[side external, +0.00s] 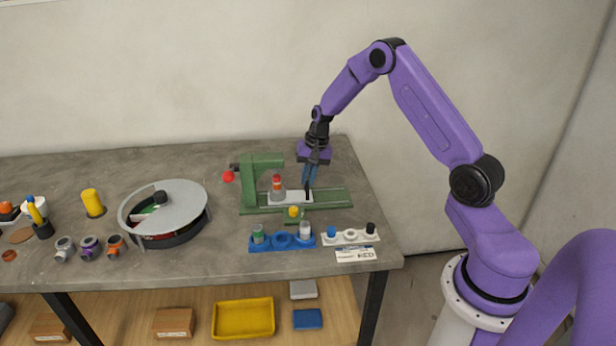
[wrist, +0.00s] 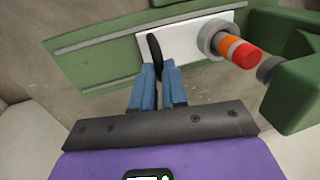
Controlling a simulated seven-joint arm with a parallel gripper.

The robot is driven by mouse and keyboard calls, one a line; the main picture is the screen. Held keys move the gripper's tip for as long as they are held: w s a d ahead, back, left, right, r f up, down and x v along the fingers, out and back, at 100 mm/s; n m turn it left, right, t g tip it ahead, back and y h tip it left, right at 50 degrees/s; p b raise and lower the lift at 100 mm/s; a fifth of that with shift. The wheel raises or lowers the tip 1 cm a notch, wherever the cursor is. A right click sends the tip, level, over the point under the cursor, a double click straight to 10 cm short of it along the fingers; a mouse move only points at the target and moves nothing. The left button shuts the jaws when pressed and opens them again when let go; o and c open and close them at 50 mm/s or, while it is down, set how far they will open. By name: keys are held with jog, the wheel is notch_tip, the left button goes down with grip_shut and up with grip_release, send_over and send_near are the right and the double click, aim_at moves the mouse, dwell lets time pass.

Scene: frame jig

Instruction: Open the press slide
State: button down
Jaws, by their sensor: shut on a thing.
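The green press (side external: 262,168) stands at the right part of the grey table. Its white slide plate (side external: 294,197) lies on a green rail base (side external: 332,198) and also shows in the wrist view (wrist: 190,42). A dark upright handle (wrist: 154,50) stands on the slide. My gripper (side external: 309,184) points down over the slide; in the wrist view its blue fingers (wrist: 160,72) are closed around the handle's near end. A grey part with an orange and red top (side external: 277,187) sits on the slide near the press frame; it also shows in the wrist view (wrist: 232,48).
A blue holder (side external: 281,241) with a green and a white-topped part stands in front of the press, beside a white holder (side external: 350,237). A yellow knob (side external: 294,212) is at the base's front. A round covered carousel (side external: 164,212) stands left. The right end of the rail is clear.

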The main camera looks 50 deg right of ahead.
jog(key=s+d, duration=0.7)
jog(key=shift+s+d, duration=0.25)
jog(key=shift+d, duration=0.05)
jog(key=c, duration=1.2)
grip_release()
jog(key=shift+o, duration=0.2)
jog(key=shift+r, duration=0.1)
notch_tip(320, 180, up, 17)
jog(key=s+d, duration=0.2)
jog(key=shift+s, duration=0.2)
jog(key=shift+d, duration=0.1)
